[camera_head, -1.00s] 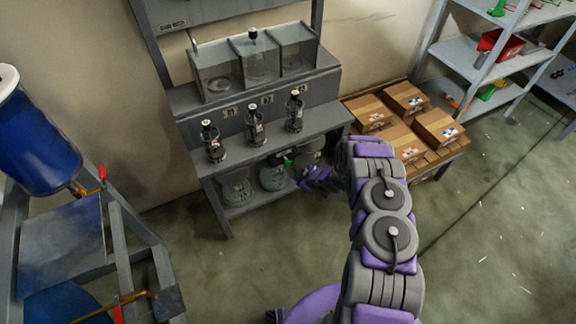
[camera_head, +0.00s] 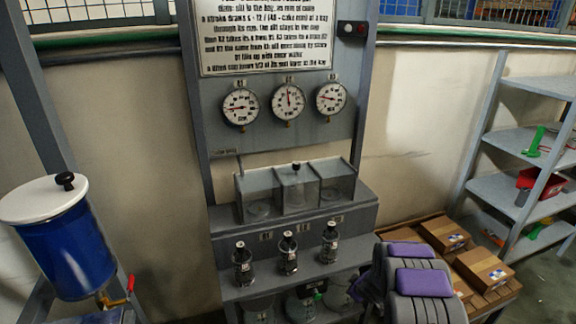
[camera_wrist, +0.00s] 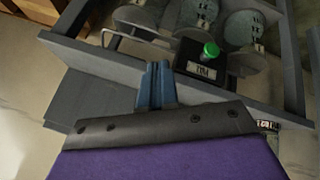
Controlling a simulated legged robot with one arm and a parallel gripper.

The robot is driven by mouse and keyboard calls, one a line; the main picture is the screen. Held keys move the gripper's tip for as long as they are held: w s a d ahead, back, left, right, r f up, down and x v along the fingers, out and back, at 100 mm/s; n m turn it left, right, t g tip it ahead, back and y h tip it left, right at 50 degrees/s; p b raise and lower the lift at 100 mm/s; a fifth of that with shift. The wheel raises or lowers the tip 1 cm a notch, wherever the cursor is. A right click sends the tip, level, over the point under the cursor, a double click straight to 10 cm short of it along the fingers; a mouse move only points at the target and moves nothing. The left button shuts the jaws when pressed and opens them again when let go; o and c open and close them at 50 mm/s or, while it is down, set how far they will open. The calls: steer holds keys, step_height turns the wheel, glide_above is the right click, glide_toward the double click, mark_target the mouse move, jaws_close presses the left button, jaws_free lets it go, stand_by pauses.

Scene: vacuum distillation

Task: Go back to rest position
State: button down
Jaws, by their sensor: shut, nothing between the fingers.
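My gripper (camera_wrist: 156,84) shows in the wrist view, its two blue-grey fingers closed together with nothing between them. It is in front of the grey bench's lower part. Beyond the fingers is a black box (camera_wrist: 203,68) with a green knob and a label, beside rounded glass vessels (camera_wrist: 244,28). In the head view my purple and grey arm is at the lower right, in front of the bench. The gripper itself is hidden or out of frame there.
The grey bench (camera_head: 222,214) carries several dark bottles (camera_head: 289,252), clear bins (camera_head: 297,190) and three gauges (camera_head: 288,101) above. A blue drum (camera_head: 64,243) stands left. Cardboard boxes (camera_head: 483,270) and shelves (camera_head: 500,188) are on the right.

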steer(key=s+d+r+m+g+h, duration=0.1)
steer(key=s+d+r+h, duration=0.15)
steer(key=r, duration=0.45)
steer(key=s+d+r+m+h, duration=0.1)
steer(key=s+r+m, duration=0.15)
steer(key=r, duration=0.45)
steer(key=s+r+m+g, duration=0.2)
steer(key=s+r+g, duration=0.1)
steer(key=s+r, duration=0.85)
steer(key=s+a+r+m+g+y, duration=0.1)
steer(key=s+a+r, duration=0.2)
steer(key=s, duration=0.8)
steer(key=s+a+r+m+g+y, duration=0.1)
steer(key=s+a, duration=0.5)
steer(key=s, duration=0.6)
steer(key=s+a+r+m+g+y, duration=0.1)
steer(key=s+a+r, duration=0.3)
steer(key=s, duration=0.8)
steer(key=shift+s+a+r+g, duration=0.2)
steer(key=shift+a+r+g, duration=0.25)
steer(key=shift+g, duration=0.45)
